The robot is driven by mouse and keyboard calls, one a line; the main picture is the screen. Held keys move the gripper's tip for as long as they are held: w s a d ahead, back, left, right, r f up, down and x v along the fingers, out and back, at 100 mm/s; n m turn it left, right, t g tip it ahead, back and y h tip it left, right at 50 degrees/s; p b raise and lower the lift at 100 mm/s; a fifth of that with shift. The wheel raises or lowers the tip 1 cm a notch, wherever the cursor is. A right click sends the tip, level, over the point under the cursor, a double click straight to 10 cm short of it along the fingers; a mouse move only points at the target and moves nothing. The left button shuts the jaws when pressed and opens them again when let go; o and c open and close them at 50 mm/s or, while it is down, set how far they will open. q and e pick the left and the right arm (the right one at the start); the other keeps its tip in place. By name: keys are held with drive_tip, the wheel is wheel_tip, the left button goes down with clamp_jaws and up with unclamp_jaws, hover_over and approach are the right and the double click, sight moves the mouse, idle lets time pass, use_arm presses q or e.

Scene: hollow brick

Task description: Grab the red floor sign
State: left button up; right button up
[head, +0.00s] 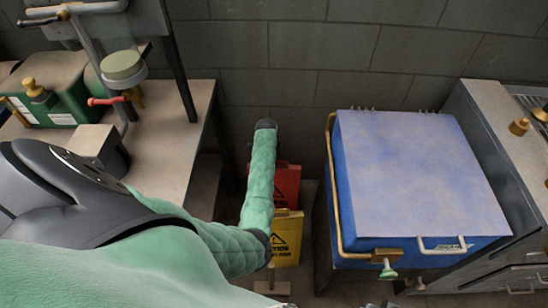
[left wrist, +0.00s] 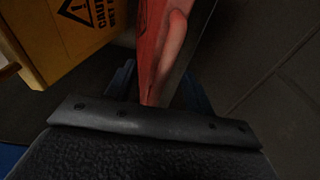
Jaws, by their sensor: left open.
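The red floor sign (head: 288,186) stands in the narrow gap between the left counter and the blue chest, partly hidden behind my left arm. In the left wrist view the red sign (left wrist: 150,45) is seen close up and edge-on, with a rounded slot near its top. My left gripper (left wrist: 158,88) is open, with a blue finger on either side of the sign's near edge. I cannot tell whether the fingers touch it. In the head view my left gripper is hidden below the forearm. My right gripper is not seen.
A yellow caution sign (head: 287,240) stands just in front of the red one; it also shows in the left wrist view (left wrist: 60,40). A blue chest (head: 420,175) bounds the gap on the right, a counter (head: 180,150) on the left, a block wall (head: 290,60) behind.

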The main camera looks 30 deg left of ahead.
use_arm(q)
drive_tip(key=shift+w+f, duration=0.15)
drive_tip(key=shift+f, duration=2)
clamp_jaws()
